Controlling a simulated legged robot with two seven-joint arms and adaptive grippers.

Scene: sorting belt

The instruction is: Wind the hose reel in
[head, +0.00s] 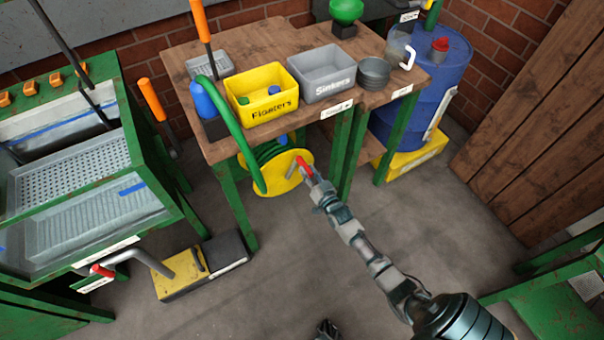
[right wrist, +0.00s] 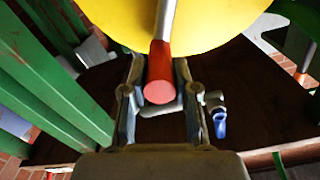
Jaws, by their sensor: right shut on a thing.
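The hose reel (head: 280,178) has a yellow disc and a green hose (head: 230,130); it sits under the wooden table's front edge. The hose runs up from the reel in a loop past the table's left corner. A red-tipped crank handle (head: 305,167) sticks out from the disc. My right gripper (head: 311,178) is at this handle. In the right wrist view the red grip (right wrist: 159,80) lies between the two fingers, with the yellow disc (right wrist: 190,20) behind it. The gripper is shut on the red handle.
Green table legs (head: 341,155) stand close to the right of the reel. A yellow and grey pedal box (head: 178,277) lies on the floor. The middle floor is clear.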

